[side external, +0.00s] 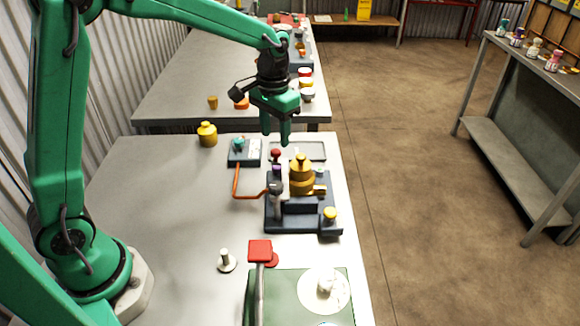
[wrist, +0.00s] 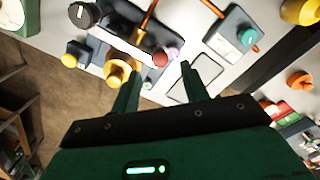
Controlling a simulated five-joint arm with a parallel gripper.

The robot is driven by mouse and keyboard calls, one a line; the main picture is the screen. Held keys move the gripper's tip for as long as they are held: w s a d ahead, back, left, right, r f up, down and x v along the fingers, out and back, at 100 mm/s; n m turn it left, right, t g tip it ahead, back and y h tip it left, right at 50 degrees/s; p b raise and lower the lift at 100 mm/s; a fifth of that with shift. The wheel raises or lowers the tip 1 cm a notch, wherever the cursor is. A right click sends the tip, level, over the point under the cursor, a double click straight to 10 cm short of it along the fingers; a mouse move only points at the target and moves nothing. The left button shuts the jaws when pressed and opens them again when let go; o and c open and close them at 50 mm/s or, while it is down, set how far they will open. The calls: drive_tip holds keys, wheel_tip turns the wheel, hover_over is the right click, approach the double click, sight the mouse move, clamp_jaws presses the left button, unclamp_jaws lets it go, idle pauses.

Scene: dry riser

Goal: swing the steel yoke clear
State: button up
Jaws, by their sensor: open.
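The steel yoke (wrist: 122,40) shows in the wrist view as a pale bar between a black knob (wrist: 82,15) and a red ball knob (wrist: 160,59). It lies on a dark blue base beside the brass valve body (wrist: 118,72). In the side external view the brass body (side external: 301,178) stands upright on the dark base (side external: 300,222), with the red knob (side external: 276,153) at its far left. The yoke is partly hidden there. My gripper (side external: 275,138) is open and empty, pointing down above the red knob. In the wrist view its fingertips (wrist: 160,68) lie either side of that knob.
An orange-red pipe (side external: 238,182) runs from a teal-knobbed box (side external: 243,153) to the base. A brass pot (side external: 207,134) stands at the back left. A red-headed lever (side external: 260,251) and green mat (side external: 290,300) are in front. The bench's left middle is clear.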

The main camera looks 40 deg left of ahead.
sight(276, 151)
drive_tip(key=shift+f, duration=2.15)
drive_tip(key=shift+c, duration=0.3)
clamp_jaws()
